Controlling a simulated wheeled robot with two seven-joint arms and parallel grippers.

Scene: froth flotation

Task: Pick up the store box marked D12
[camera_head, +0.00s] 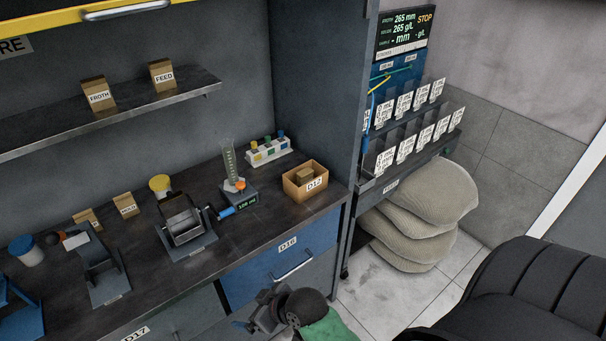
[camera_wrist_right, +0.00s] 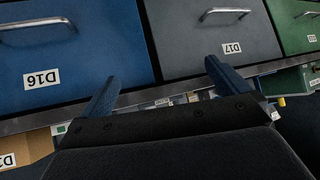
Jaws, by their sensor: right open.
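The store box marked D12 (camera_head: 305,183) is a small open tan box with a white label, standing upright on the right end of the dark bench. A smaller brown block lies inside it. A tan box corner with a partly cut-off label (camera_wrist_right: 22,150) shows at the lower left of the right wrist view and looks like the same box. My right gripper (camera_head: 258,314) is in front of the bench drawers, below and left of the box and apart from it. In the right wrist view its two fingers (camera_wrist_right: 162,88) are spread with nothing between them. My left gripper is not in view.
The blue drawer D16 (camera_head: 280,265) is under the box. A bottle rack (camera_head: 267,152), a cylinder on a scale (camera_head: 235,185) and a metal cell (camera_head: 184,224) stand left of the box. A tall side panel (camera_head: 325,90) rises behind it.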

